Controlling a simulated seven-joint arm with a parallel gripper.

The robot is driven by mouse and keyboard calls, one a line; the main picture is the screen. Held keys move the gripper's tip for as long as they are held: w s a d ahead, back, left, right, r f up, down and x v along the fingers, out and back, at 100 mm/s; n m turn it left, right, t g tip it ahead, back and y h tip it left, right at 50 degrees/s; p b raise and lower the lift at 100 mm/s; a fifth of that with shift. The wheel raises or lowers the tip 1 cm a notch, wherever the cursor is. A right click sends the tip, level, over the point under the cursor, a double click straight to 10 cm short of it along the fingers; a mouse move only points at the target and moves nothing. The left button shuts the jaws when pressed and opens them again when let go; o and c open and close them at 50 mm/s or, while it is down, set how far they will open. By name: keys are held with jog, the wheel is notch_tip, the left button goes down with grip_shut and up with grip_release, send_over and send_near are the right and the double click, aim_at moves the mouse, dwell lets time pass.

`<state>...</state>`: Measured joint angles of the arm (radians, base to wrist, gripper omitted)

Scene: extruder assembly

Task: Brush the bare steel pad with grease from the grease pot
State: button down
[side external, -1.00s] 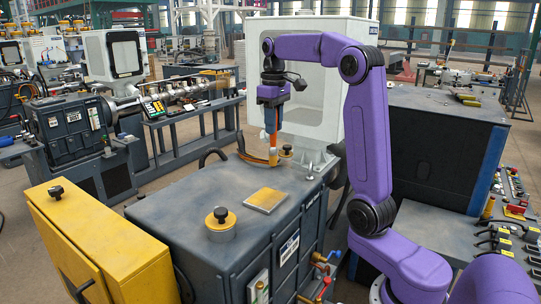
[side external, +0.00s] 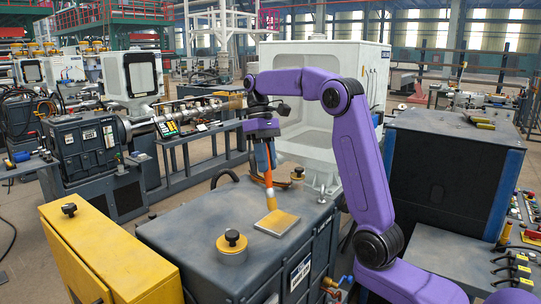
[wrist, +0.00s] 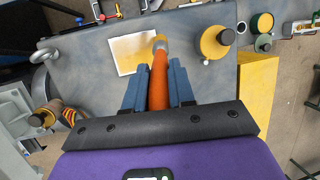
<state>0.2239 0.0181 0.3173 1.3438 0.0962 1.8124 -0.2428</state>
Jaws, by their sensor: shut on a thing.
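My gripper (side external: 265,168) is shut on an orange-handled brush (side external: 268,180), which points down. The brush also shows in the wrist view (wrist: 158,82), between the blue fingers. Its tip is at the edge of the flat square pad (side external: 278,222); I cannot tell whether it touches. The pad lies on the grey cabinet top and looks yellowish with a pale rim, also in the wrist view (wrist: 128,60). A small pot-like item with a dark top (side external: 297,173) stands behind the brush, perhaps the grease pot.
A round yellow part with a black knob (side external: 232,250) stands front left of the pad. A yellow cabinet (side external: 105,250) borders the grey cabinet (side external: 180,232) at left. A white enclosure (side external: 345,75) rises behind. The grey top's left part is clear.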

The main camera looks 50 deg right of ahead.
jog(key=shift+f, duration=3.25)
jog(key=d, duration=1)
jog(key=shift+d, duration=0.35)
jog(key=shift+r, duration=0.1)
jog(key=a, duration=1)
jog(key=shift+a, duration=0.35)
dwell(0.4)
jog(key=shift+r, duration=0.1)
